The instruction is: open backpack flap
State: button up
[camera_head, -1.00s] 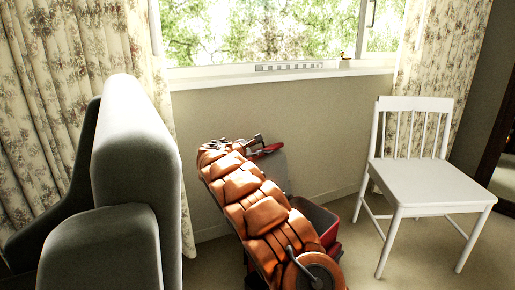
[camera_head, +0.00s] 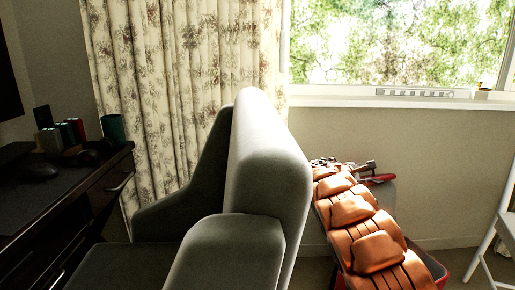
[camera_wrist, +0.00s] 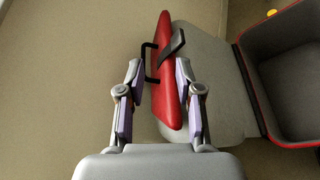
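The red backpack piece (camera_wrist: 166,72) with a black handle shows in the wrist view, and its red edge also shows in the head view (camera_head: 379,179). It joins a grey panel (camera_wrist: 222,85). The panel leads to an open, grey-lined compartment with a red rim (camera_wrist: 243,70). My gripper (camera_wrist: 163,98) is open, with one finger on each side of the red piece. A gap shows at the left finger; the right finger is close to it, and contact cannot be told. In the head view my arm partly hides the backpack.
A grey armchair (camera_head: 268,170) stands left of my arm. A dark desk (camera_head: 75,200) with small items is at far left. A white chair (camera_head: 495,240) is partly in view at right. The window wall (camera_head: 440,150) is behind the backpack.

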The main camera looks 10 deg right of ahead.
jog(key=s+a+r+m+g+y+p, duration=0.25)
jog(key=s+r+m+p, duration=0.25)
jog(key=s+r+p, duration=0.75)
jog(key=s+a+r+m+g+y+p, duration=0.1)
jog(key=s+r+m+g+p, duration=0.3)
jog(key=s+r+p, duration=0.8)
jog(key=s+a+r+m+y+p, duration=0.1)
jog(key=s+a+r+y+p, duration=0.2)
jog(key=s+a+p, duration=0.2)
jog(key=s+a+r+m+g+y+p, duration=0.1)
jog(key=s+a+p, duration=0.5)
jog(key=s+a, duration=0.6)
jog(key=s+a+r+m+g+y+p, duration=0.1)
jog(key=s+a+r+m+y+p, duration=0.2)
jog(key=s, duration=1.6)
jog(key=a+r+y+p, duration=0.2)
jog(key=a+r, duration=0.1)
jog(key=a, duration=0.2)
jog(key=shift+a+p, duration=0.35)
jog(key=shift+a, duration=0.05)
jog(key=shift+g+y, duration=0.25)
